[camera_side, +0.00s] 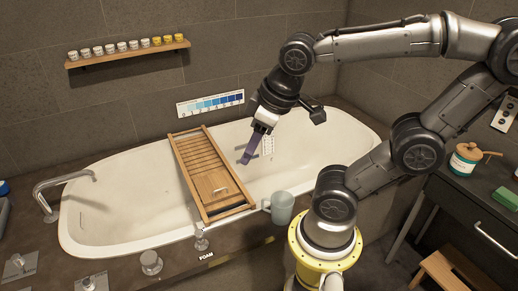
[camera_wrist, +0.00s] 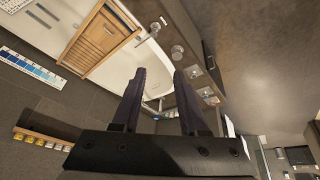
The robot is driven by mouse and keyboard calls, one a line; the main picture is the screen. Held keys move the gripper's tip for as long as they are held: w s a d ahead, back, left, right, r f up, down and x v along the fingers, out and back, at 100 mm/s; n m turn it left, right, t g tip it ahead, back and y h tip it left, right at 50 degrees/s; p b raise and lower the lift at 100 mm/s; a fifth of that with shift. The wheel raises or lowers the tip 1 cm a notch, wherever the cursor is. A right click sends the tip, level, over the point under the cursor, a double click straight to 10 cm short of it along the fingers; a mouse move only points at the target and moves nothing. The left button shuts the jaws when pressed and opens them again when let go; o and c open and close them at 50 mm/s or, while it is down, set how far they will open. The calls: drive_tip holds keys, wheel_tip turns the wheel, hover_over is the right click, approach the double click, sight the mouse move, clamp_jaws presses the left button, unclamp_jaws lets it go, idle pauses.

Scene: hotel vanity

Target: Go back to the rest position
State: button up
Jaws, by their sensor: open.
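My gripper (camera_side: 250,152) hangs over the white bathtub, to the right of the wooden bath tray, with its purple fingers pointing down and slightly left. In the wrist view its two dark fingers (camera_wrist: 159,74) stand apart with nothing between them. The gripper is open and empty, and no object touches the fingertips.
The bathtub (camera_side: 130,205) carries the slatted wooden tray (camera_side: 205,165) across its rims. A grey-blue mug (camera_side: 282,208) stands at the near rim, close to my arm's base. A wall shelf (camera_side: 128,53) holds several small cups. A dark side table (camera_side: 470,195) stands right.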

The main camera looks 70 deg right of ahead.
drive_tip(key=shift+s+a+r+t+y, duration=0.15)
drive_tip(key=shift+s+a+t, duration=0.15)
drive_tip(key=shift+s, duration=0.2)
drive_tip(key=shift+s+a+t+y, duration=0.15)
drive_tip(key=shift+s+a+t, duration=0.15)
drive_tip(key=shift+s, duration=0.15)
idle(0.7)
